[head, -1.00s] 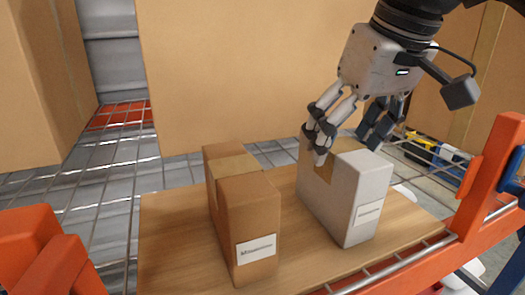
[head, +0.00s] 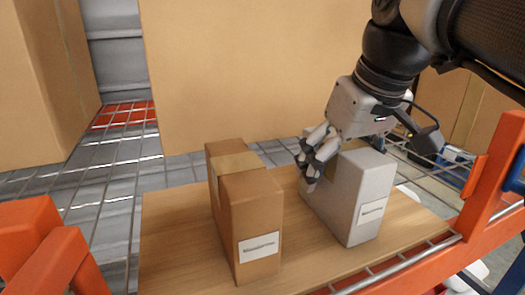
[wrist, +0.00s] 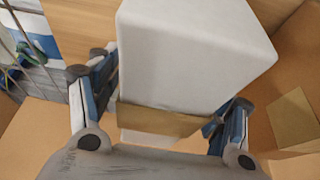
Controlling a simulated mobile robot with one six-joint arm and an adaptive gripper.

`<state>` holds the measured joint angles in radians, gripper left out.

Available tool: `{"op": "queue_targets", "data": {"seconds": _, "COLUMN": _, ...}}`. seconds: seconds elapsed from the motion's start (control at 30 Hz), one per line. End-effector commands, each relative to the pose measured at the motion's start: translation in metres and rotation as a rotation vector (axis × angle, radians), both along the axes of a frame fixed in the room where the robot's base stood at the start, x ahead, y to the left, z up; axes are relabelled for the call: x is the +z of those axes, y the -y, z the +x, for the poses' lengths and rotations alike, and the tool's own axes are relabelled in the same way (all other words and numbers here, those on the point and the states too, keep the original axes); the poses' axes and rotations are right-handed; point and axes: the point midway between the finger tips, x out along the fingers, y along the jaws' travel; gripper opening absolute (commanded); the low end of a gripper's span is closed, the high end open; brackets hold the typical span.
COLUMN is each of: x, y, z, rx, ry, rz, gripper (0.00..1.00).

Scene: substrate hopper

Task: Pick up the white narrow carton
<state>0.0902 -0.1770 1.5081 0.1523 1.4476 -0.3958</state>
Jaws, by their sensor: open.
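The white narrow carton (head: 362,205) stands upright on a wooden board (head: 180,230), with a label on its front face. In the wrist view the white carton (wrist: 190,55) lies between the two fingers, with a brown tape band (wrist: 160,119) across it. My gripper (wrist: 160,100) is open, with one finger on each side of the carton. In the head view my gripper (head: 318,160) reaches down over the carton's rear part and hides some of it. Contact between fingers and carton cannot be told.
A brown carton (head: 250,215) with a label stands to the left on the same board, with a gap between. Large cardboard boxes (head: 230,80) rise behind. Orange rack posts (head: 495,180) and wire mesh (head: 90,190) surround the board.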

Motion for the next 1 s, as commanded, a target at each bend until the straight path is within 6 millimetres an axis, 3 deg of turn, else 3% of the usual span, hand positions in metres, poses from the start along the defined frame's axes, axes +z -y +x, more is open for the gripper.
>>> {"op": "queue_targets", "data": {"seconds": 0.63, "x": -0.0048, "y": 0.0, "z": -0.0001, "rx": 0.0, "ry": 0.0, "rz": 0.0, "gripper": 0.71}}
{"op": "queue_targets", "data": {"seconds": 1.0, "x": -0.0047, "y": 0.0, "z": -0.0001, "rx": 0.0, "ry": 0.0, "rz": 0.0, "gripper": 0.46}}
